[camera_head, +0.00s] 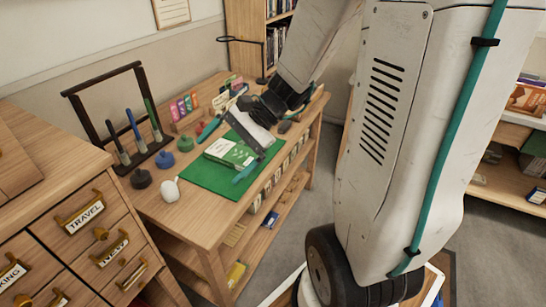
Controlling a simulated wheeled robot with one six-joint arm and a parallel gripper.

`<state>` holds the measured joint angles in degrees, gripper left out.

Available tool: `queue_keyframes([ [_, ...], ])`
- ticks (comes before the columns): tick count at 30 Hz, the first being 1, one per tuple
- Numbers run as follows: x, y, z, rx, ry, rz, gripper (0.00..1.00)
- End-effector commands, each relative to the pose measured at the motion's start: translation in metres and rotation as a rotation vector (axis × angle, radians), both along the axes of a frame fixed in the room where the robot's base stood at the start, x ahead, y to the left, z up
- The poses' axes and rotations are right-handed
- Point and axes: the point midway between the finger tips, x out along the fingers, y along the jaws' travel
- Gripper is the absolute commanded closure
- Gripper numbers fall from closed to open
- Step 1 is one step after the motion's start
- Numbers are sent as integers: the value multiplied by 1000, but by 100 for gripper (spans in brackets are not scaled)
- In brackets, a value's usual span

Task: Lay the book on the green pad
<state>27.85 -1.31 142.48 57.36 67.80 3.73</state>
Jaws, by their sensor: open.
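A green and white book (229,153) lies flat on the green pad (205,178) on the wooden table. It sits within the pad's area, toward the far part, with bare pad to its left and front. My gripper (226,150) is open, its teal-tipped fingers on either side of the book, one beyond it and one on the near side. The wrist covers the book's right part and some of the pad. I cannot tell whether the fingers touch the book.
A white rounded object (170,190) stands at the pad's left corner, near dark, green and blue knobs. A dark rack (108,93) with upright tools stands behind them. A drawer cabinet (90,215) is at the left.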

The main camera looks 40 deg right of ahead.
Motion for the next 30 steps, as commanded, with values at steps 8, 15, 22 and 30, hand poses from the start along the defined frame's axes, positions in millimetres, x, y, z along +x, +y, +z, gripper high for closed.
queue_keyframes([
  [8, -97, 36, 45, -473, -198, 624, 0],
  [15, -145, 13, 71, -850, -341, 963, 0],
  [22, -157, -1, 82, -993, -387, 1060, 0],
  [30, -157, -1, 82, -997, -386, 1062, 0],
])
